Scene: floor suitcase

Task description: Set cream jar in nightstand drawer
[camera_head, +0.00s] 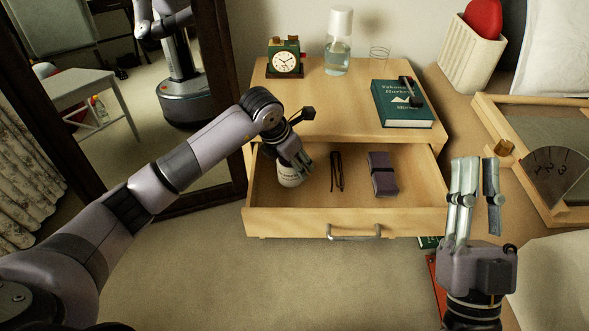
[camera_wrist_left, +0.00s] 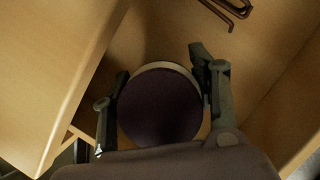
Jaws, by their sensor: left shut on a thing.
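The cream jar (camera_head: 290,177) is pale with a dark round lid, which fills the middle of the left wrist view (camera_wrist_left: 160,107). It is inside the open nightstand drawer (camera_head: 345,218), at the left end. My left gripper (camera_head: 299,165) reaches down into the drawer and is shut on the jar, one finger on each side of the lid. Whether the jar touches the drawer floor is hard to tell. My right gripper (camera_head: 475,180) points up at the right, in front of the bed side, its fingers apart and empty.
The drawer also holds dark glasses (camera_head: 337,171) and a purple case (camera_head: 382,174). On the nightstand (camera_head: 340,105) stand a clock (camera_head: 284,60), a bottle (camera_head: 338,45), a clear glass (camera_head: 379,58) and a green book (camera_head: 401,104). A mirror (camera_head: 160,190) stands left. The drawer's middle front is clear.

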